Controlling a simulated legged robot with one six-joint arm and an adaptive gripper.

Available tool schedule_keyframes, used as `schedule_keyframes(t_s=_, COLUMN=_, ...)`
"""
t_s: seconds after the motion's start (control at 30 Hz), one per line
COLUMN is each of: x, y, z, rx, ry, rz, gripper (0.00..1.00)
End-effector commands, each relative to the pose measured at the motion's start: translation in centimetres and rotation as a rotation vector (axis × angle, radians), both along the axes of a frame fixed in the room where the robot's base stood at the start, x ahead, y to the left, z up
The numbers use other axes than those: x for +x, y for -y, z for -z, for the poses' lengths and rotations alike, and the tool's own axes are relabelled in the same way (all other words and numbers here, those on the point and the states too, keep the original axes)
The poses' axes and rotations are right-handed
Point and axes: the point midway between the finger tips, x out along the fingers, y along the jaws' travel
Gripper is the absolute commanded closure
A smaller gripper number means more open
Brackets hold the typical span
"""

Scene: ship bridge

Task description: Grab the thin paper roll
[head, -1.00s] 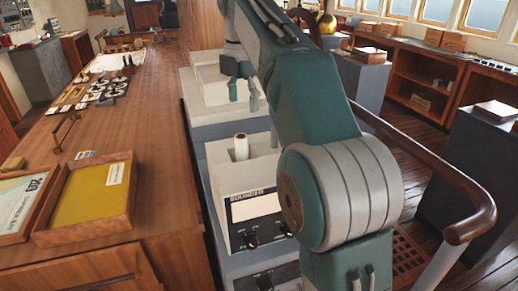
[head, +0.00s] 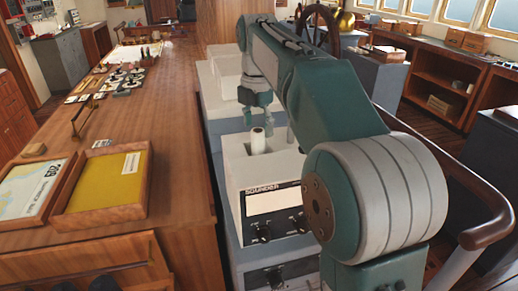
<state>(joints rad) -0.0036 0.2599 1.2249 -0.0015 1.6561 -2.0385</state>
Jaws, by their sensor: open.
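The thin paper roll (head: 258,141) is a small white cylinder. It stands upright out of the top of the white box marked "SOUNDER" (head: 262,172), in the middle of the head view. My gripper (head: 268,122) hangs from my green and grey arm just above and behind the roll in the picture. Whether a finger touches the roll or the box cannot be told.
The wooden chart table (head: 125,150) runs along the left, with a yellow-bottomed tray (head: 103,185) on it. A wooden handrail (head: 483,232) curves at the right. Grey consoles stand behind my gripper. Low wooden shelves (head: 440,85) line the right wall.

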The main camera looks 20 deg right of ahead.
Motion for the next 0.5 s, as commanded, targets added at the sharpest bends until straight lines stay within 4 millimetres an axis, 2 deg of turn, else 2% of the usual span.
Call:
schedule_keyframes(t_s=0.2, x=-0.3, y=0.2, z=2.9, rx=0.001, ry=-0.002, rz=0.000, gripper=0.18)
schedule_keyframes(t_s=0.5, x=-0.3, y=0.3, z=3.4, rx=0.002, ry=0.000, rz=0.000, gripper=0.18)
